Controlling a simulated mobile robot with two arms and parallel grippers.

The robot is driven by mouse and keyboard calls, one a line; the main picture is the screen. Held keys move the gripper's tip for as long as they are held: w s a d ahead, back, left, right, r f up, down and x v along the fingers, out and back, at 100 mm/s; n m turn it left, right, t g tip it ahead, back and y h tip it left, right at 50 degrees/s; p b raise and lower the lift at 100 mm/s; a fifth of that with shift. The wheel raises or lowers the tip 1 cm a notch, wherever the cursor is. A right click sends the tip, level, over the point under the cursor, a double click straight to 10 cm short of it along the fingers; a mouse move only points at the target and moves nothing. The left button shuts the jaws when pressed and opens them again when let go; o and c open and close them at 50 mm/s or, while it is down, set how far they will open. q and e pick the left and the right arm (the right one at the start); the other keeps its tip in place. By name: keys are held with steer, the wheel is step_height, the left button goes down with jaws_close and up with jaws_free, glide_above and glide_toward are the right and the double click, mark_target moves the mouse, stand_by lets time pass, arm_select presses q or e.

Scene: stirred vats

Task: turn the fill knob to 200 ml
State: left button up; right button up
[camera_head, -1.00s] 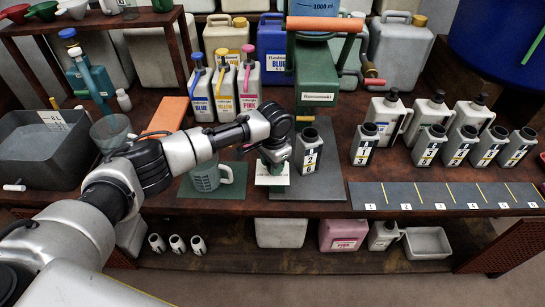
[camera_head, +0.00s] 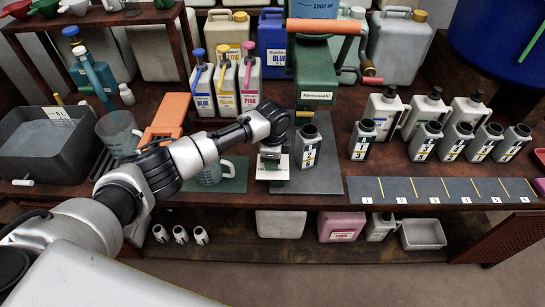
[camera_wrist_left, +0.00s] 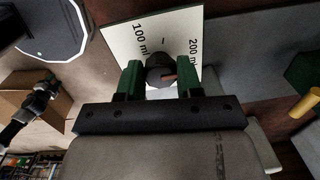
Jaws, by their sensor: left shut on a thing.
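The fill knob (camera_wrist_left: 160,68) is dark and round, with a small reddish mark on it, in the left wrist view. It stands on a white plate (camera_wrist_left: 115,32) marked 100 ml on the left and 200 ml on the right, with a dash between. The reddish mark sits on the knob's lower right. My left gripper (camera_wrist_left: 160,80) is shut on the knob, one green finger on each side. In the head view my left gripper (camera_head: 271,157) is at the plate (camera_head: 272,174) on the table's front, and hides the knob. My right gripper is not in view.
A grey open-mouthed bottle (camera_head: 308,148) stands close right of my left gripper. The green filling machine (camera_head: 317,80) stands behind. A dark numbered strip (camera_head: 440,188) lies at right.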

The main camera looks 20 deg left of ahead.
arm_select(q)
steer(key=shift+m, duration=0.3)
steer(key=o, duration=0.9)
steer(key=shift+r, duration=0.1)
step_height(320, 180, up, 11)
steer(key=shift+s+f, duration=0.15)
steer(key=shift+d, duration=0.1)
